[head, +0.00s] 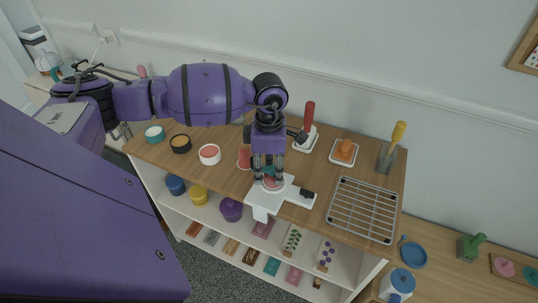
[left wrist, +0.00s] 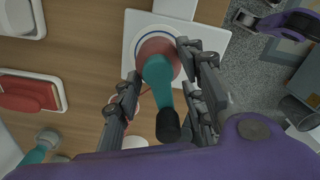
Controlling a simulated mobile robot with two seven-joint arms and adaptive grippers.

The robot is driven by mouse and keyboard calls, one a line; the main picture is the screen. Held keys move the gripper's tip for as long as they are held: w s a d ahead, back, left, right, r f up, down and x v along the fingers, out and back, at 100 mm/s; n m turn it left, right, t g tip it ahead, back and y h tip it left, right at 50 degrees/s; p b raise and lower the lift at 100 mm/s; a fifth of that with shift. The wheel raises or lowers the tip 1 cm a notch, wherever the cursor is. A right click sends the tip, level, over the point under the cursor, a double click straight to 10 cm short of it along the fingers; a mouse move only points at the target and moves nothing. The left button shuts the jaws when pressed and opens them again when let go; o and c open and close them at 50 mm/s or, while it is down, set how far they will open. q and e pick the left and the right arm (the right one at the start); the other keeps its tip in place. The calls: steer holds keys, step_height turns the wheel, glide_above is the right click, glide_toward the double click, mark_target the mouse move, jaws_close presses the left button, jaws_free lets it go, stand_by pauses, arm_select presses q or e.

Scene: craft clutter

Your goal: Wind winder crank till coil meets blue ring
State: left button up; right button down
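A teal crank (left wrist: 158,75) with a black knob (left wrist: 167,126) lies over the coil. My left gripper (head: 268,178) is directly above the winder, pointing down. In the left wrist view its dark fingers (left wrist: 160,72) stand apart on both sides of the crank, with gaps visible.
A red-handled tool (head: 309,114), an orange item on a white dish (head: 345,151) and a yellow-handled tool (head: 398,132) stand behind and to the right. A wire rack (head: 363,208) lies right of the winder. Several small bowls, one red and white (head: 209,154), sit left.

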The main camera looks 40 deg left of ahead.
mark_target(269, 168)
arm_select(q)
step_height(269, 168, up, 12)
stand_by(0.7)
steer(key=shift+f, duration=0.1)
